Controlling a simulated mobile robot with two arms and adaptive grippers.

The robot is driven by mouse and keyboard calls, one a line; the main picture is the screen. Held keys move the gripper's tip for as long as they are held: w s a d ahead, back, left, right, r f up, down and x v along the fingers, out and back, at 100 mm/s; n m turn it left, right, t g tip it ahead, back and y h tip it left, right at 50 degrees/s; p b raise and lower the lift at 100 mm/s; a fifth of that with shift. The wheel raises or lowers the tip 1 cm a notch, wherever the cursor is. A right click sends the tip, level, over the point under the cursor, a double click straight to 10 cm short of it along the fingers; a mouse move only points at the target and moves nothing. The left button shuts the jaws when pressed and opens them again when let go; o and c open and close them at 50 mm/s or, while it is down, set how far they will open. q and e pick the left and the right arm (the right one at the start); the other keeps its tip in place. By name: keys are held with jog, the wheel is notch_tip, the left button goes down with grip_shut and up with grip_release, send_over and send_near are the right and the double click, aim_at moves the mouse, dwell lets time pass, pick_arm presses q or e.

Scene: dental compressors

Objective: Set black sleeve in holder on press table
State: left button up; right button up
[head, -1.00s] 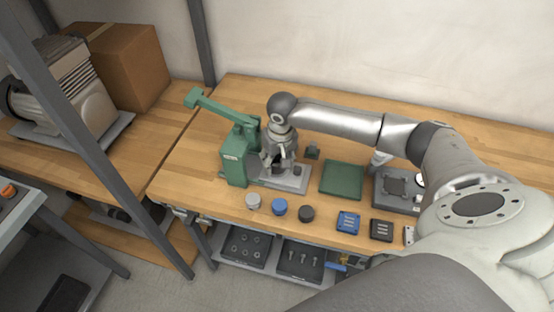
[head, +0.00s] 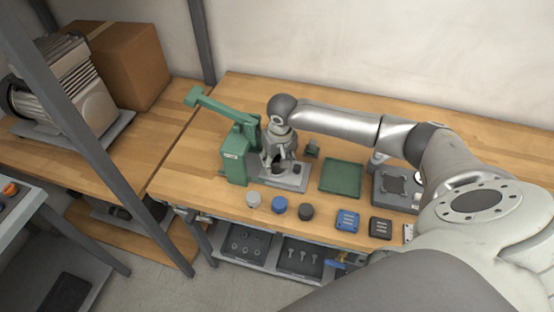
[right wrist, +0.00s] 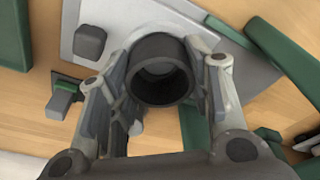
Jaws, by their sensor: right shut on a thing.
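The black sleeve (right wrist: 161,70) is a short dark tube, and I look into its open end in the right wrist view. My right gripper (right wrist: 166,88) is shut on it, one finger on each side. In the head view the right gripper (head: 277,167) points down over the grey press table (head: 290,184), beside the green press (head: 235,163). In the right wrist view the press table (right wrist: 122,22) lies beneath the sleeve. The holder is not clear; the sleeve and fingers cover that spot. I cannot tell whether the sleeve touches the table. My left gripper is out of view.
A small dark block (right wrist: 90,42) stands on the press table. White (head: 253,199), blue (head: 279,205) and black (head: 306,211) round pieces line the bench front. A green mat (head: 341,177) and a grey fixture (head: 396,187) are to the right. The bench behind is mostly clear.

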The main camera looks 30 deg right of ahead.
jog(key=shift+s+a+f+p, duration=0.15)
jog(key=shift+s+f+p, duration=0.15)
jog(key=shift+f, duration=0.1)
jog(key=shift+s+f, duration=0.1)
jog(key=shift+f, duration=0.1)
dwell(0.4)
jog(key=shift+s+a+f, duration=0.1)
jog(key=shift+a+f, duration=0.05)
jog(key=shift+f, duration=0.15)
dwell(0.5)
jog(key=o, duration=0.7)
jog(key=shift+o, duration=1.4)
jog(key=shift+f, duration=0.1)
jog(key=shift+o, duration=0.7)
jog(key=shift+w+f, duration=0.15)
jog(key=shift+w, duration=0.2)
jog(key=shift+d, duration=0.25)
jog(key=o, duration=0.6)
jog(key=shift+w+p, duration=0.15)
jog(key=shift+p, duration=0.15)
jog(key=shift+c, duration=0.2)
